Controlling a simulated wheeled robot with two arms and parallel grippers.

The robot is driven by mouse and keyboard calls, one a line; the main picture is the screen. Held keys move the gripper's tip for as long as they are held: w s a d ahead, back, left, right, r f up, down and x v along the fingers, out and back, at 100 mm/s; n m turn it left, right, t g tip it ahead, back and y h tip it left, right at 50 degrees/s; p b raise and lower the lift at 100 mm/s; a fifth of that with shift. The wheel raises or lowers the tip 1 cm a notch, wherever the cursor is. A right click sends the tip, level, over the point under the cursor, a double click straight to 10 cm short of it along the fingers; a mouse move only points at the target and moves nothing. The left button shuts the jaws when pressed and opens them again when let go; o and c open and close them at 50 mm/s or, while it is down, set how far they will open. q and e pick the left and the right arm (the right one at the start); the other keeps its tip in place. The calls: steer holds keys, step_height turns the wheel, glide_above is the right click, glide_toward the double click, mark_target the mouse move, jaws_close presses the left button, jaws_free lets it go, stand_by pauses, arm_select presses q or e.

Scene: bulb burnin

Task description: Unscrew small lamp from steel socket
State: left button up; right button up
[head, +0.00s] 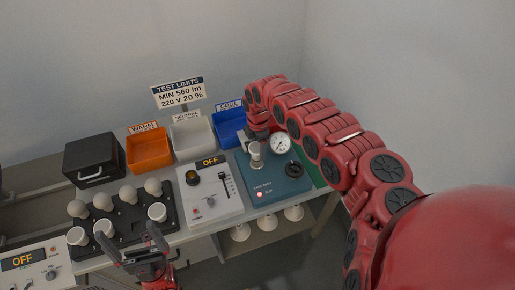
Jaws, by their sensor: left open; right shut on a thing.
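My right gripper (255,138) reaches in from the right and is shut at the steel socket (257,163) on the blue-green tester box (275,188). A small pale lamp (255,149) shows there, upright and partly hidden by the gripper; I take it to be what the jaws hold. I cannot tell how far it sits in the socket. My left gripper (129,238) is open and empty, low in front of the black lamp tray (128,217).
Several white lamps stand in the tray. Orange (149,151), white (193,137) and blue (229,128) bins line the back, beside a black box (94,161). A white control box (210,192) reading OFF stands left of the tester. A gauge (281,143) rises close to my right gripper.

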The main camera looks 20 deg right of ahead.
steer(key=o, duration=1)
steer(key=shift+d, duration=0.1)
steer(key=shift+o, duration=1.2)
steer(key=shift+d, duration=0.1)
